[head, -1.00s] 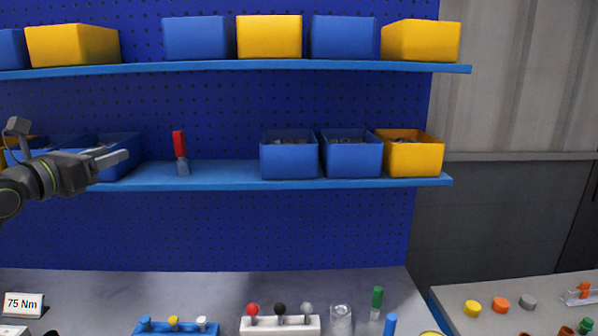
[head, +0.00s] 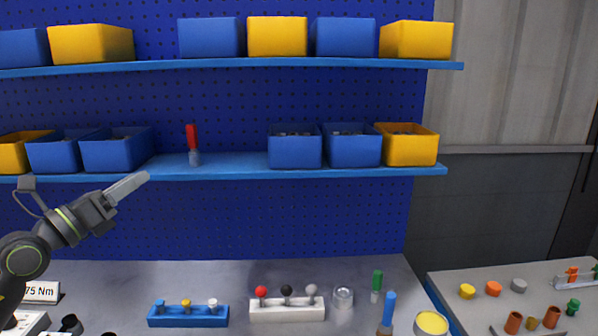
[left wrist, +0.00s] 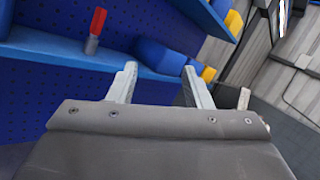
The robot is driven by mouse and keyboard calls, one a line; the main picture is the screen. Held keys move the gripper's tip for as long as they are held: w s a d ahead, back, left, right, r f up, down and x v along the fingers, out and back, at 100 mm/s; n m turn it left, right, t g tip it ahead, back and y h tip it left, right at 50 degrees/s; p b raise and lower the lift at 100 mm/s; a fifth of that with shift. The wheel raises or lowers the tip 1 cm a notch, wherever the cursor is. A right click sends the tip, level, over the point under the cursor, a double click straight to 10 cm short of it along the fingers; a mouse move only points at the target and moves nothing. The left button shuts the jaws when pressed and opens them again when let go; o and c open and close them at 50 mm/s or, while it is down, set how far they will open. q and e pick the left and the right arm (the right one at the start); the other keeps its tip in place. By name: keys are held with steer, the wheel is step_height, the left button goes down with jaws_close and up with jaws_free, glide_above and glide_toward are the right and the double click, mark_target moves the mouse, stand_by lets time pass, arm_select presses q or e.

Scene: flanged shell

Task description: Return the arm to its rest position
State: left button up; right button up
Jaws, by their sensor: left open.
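My left gripper (head: 128,187) is at the left of the head view, in front of the lower shelf and below its front edge. In the left wrist view its two fingers (left wrist: 160,85) stand apart with nothing between them, so it is open and empty. A red-handled tool (head: 192,143) stands upright on the lower shelf, up and to the right of the gripper and apart from it. The tool also shows at the upper left of the left wrist view (left wrist: 97,24). My right gripper is not in view.
The lower shelf (head: 230,165) holds blue and yellow bins; the upper shelf (head: 260,63) holds more. The bench below carries a blue rack (head: 188,318), a white rack (head: 287,311), a 75 Nm sign (head: 42,291) and bottles. A side table (head: 475,316) stands at right. Space before the pegboard is clear.

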arm_select(q)
steer(key=s+a+f+n+g+y, duration=0.1)
steer(key=s+a+f+n+y, duration=0.2)
steer(key=s+f+n+y, duration=0.6)
steer(key=s+a+f+n+g+y, duration=0.1)
steer(key=s+a+f+n+y, duration=0.2)
steer(key=f+n, duration=0.9)
steer(key=s+a+f+n+g+y, duration=0.1)
steer(key=s+a+f+n+y, duration=0.35)
steer(key=f+n+y, duration=0.65)
steer(key=s+d+f+n+g+h, duration=0.25)
steer(key=s+d+f+g, duration=0.2)
steer(key=s, duration=0.25)
steer(key=s+d+f+n+g+h, duration=0.25)
steer(key=s+f+h, duration=0.2)
steer(key=s, duration=0.25)
steer(key=s+d+f+n+g+h, duration=0.25)
steer(key=s+d+f+g, duration=0.2)
steer(key=s, duration=0.35)
step_height(320, 180, down, 24)
steer(key=a+f, duration=0.1)
steer(key=a, duration=0.1)
steer(key=s+d+f+g, duration=0.1)
steer(key=s+f+g, duration=0.1)
steer(key=s+f, duration=1.2)
steer(key=shift+s+d+f+h, duration=0.15)
steer(key=shift+s+f+h, duration=0.15)
steer(key=shift+f+h, duration=0.2)
